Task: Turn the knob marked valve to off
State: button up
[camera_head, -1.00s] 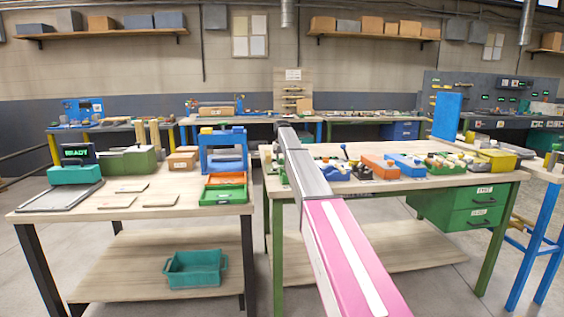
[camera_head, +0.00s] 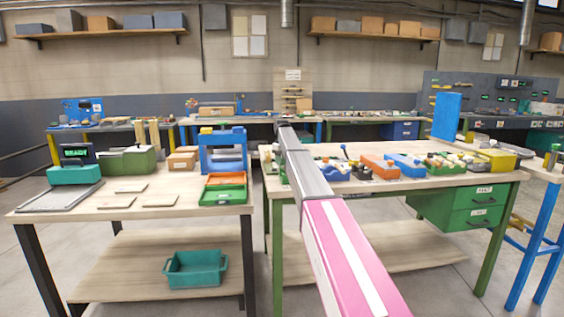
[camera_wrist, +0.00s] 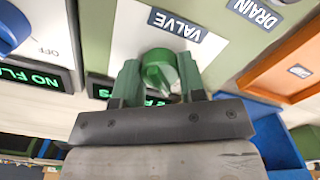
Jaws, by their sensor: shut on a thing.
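In the wrist view the green knob (camera_wrist: 158,70) sits on a white plate just below the label reading VALVE (camera_wrist: 174,25), which appears upside down. My gripper (camera_wrist: 158,84) has its two green fingers on either side of the knob and is shut on it. A green-lit display behind the fingers is mostly hidden, so its words cannot be read in full. In the head view my arm reaches over the right bench and hides the gripper and the knob.
In the wrist view a blue knob (camera_wrist: 10,28) with an OFF mark and a display (camera_wrist: 34,76) stand at left. A DRAIN label (camera_wrist: 253,12) and an orange box (camera_wrist: 284,66) are at right. The head view shows the right bench (camera_head: 400,184) crowded with coloured units.

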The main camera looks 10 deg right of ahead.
dwell(0.4)
jog(key=o, duration=0.9)
jog(key=shift+r, duration=0.1)
notch_tip(320, 180, up, 10)
jog(key=shift+f, duration=0.15)
jog(key=shift+r, duration=0.45)
